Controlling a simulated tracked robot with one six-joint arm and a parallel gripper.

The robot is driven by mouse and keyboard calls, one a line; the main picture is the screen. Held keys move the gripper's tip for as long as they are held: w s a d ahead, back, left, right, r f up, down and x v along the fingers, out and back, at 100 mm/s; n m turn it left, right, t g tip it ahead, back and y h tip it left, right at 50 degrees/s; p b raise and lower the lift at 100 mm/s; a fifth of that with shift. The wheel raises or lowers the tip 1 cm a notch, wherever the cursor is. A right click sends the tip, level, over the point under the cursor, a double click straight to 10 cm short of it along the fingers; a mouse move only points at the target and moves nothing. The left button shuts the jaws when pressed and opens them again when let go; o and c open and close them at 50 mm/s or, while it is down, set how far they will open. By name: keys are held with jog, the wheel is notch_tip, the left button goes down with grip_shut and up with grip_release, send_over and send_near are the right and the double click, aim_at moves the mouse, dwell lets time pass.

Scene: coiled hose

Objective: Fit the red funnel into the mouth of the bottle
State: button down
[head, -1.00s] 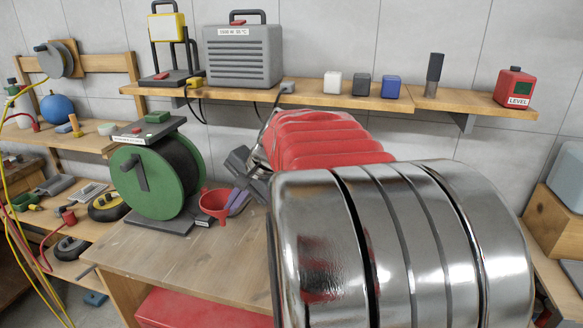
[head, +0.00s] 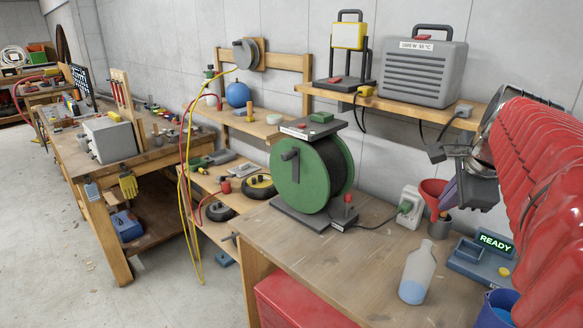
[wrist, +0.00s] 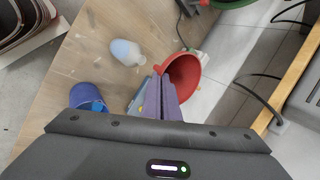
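The red funnel (head: 431,194) is at the back right of the near bench, its wide mouth up, just above or in a small grey cup (head: 439,228); I cannot tell which. My gripper (head: 447,194) has purple fingers close together at the funnel's rim. The wrist view shows the fingers (wrist: 163,92) shut on the left edge of the funnel (wrist: 183,76). The bottle (head: 417,273), translucent with a pale blue lower part, stands upright on the bench in front of the funnel. It also shows in the wrist view (wrist: 126,52), apart from the gripper.
A green hose reel (head: 300,176) stands left of the funnel, with a white socket box (head: 410,207) between. A box reading READY (head: 483,258) and a blue cup (head: 497,310) are right of the bottle. The bench front left of the bottle is clear.

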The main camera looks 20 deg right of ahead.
jog(key=shift+s+f, duration=0.1)
jog(key=shift+f, duration=2.8)
jog(key=shift+f, duration=1.5)
dwell(0.9)
jog(key=c, duration=2.5)
grip_release()
jog(key=o, duration=0.5)
jog(key=shift+r, duration=0.1)
jog(key=shift+r, duration=4.3)
